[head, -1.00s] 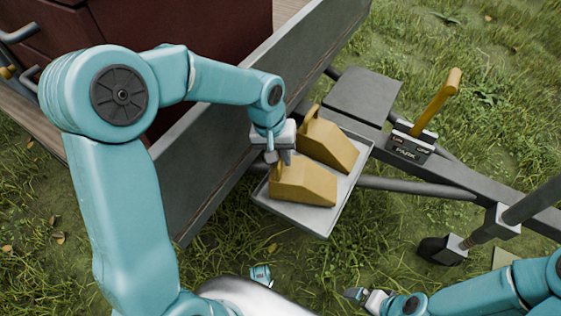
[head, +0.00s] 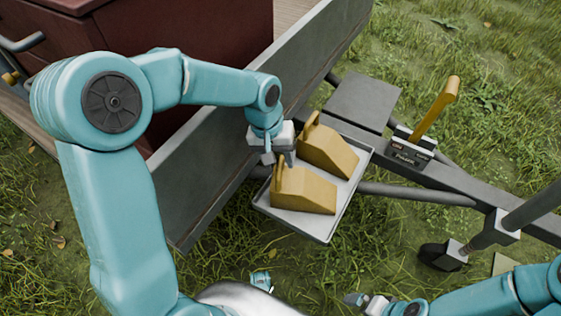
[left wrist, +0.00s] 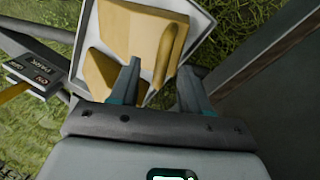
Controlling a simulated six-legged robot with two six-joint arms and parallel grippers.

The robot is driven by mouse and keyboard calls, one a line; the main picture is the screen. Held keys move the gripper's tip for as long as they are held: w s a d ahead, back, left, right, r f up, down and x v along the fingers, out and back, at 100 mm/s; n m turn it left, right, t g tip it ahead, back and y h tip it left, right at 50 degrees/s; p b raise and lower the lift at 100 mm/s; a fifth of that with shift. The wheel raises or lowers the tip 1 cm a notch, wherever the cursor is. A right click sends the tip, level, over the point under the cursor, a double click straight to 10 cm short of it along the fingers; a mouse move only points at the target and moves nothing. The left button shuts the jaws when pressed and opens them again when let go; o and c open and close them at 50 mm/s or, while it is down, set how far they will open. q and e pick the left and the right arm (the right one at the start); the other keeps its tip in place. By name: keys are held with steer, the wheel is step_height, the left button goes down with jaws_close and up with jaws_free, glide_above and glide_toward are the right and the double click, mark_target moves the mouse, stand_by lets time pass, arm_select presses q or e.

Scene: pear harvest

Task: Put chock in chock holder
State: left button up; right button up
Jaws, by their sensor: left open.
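Two yellow wedge chocks lie side by side in a light grey tray, the chock holder (head: 325,233), beside the trailer. The near chock (head: 307,191) and the far chock (head: 330,150) both have an upright handle. My left gripper (head: 279,161) is open just above the near chock's handle. In the left wrist view the open fingers (left wrist: 160,68) stand on either side of that handle, with the near chock (left wrist: 138,32) resting in the tray. My right gripper (head: 358,300) is low in the head view, away from the tray; its jaws are too small to judge.
The grey trailer side wall (head: 215,165) stands close to my left gripper. A drawbar (head: 480,189) with a yellow lever (head: 436,108) runs to the right of the tray. Grass lies open in front of the tray.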

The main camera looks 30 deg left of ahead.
arm_select(q)
steer(key=r, duration=0.4)
steer(key=shift+s+a+p, duration=0.15)
steer(key=shift+a+p, duration=0.15)
steer(key=shift+p, duration=0.1)
steer(key=shift+s+f, duration=0.1)
